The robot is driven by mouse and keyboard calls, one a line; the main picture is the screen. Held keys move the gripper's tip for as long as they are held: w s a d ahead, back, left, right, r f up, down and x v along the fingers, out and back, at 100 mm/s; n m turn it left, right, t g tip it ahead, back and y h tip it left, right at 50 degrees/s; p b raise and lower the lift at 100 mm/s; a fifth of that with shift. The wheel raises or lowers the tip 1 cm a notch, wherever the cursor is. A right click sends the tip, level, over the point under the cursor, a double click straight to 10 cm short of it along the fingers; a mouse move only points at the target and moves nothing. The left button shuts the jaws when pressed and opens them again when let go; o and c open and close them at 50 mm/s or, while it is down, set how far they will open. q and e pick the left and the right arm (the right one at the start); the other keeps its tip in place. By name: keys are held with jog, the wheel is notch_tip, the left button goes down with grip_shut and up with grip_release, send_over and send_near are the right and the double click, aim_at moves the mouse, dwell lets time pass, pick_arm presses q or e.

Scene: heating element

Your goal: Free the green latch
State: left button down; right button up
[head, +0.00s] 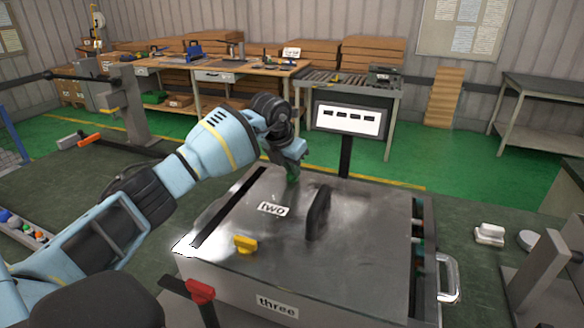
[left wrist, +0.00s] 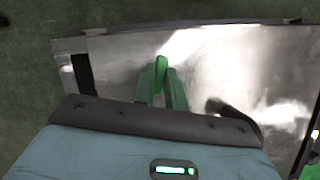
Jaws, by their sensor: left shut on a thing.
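The green latch (head: 292,178) is at the far edge of the metal box lid (head: 345,255), mostly hidden under my left gripper (head: 294,163). The gripper reaches down from above and is shut on the latch. In the left wrist view green parts (left wrist: 161,75) stand up in front of the gripper body over the shiny lid; I cannot tell from it exactly how the fingers sit on the latch. A yellow latch (head: 245,244) is on the lid's near left, and a red latch (head: 200,291) is at the front left. My right gripper is not in view.
A dark upright handle (head: 318,212) rises from the lid close to my left gripper. A display on a post (head: 348,119) stands behind the box. White parts (head: 489,234) and a grey stand (head: 546,270) are on the right. The lid's right part is clear.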

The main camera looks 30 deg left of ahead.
pick_arm(q)
jog(key=m+h, duration=0.1)
jog(key=m, duration=0.2)
jog(key=shift+a+m+h+b, duration=0.1)
jog(key=shift+m+h+b, duration=0.2)
jog(key=m+b, duration=0.1)
jog(key=m, duration=0.1)
jog(key=m+g+h, duration=0.1)
jog(key=m, duration=0.1)
jog(key=shift+w+a+f+m+h+b, duration=0.1)
jog(key=shift+w+f+m+h+b, duration=0.05)
jog(key=shift+m+h+b, duration=0.2)
jog(key=shift+m+g+h+b, duration=0.25)
jog(key=shift+m+g+b, duration=0.4)
jog(key=shift+m, duration=0.6)
jog(key=shift+w+m+g+b, duration=0.1)
jog(key=shift+m+g+b, duration=0.75)
jog(key=shift+m, duration=0.95)
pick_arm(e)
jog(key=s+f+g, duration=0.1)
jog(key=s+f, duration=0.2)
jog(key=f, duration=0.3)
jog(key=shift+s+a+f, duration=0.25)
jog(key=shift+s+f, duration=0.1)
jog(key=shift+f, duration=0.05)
pick_arm(q)
jog(key=c, duration=1.4)
grip_release()
jog(key=shift+c, duration=0.2)
jog(key=shift+r, duration=0.2)
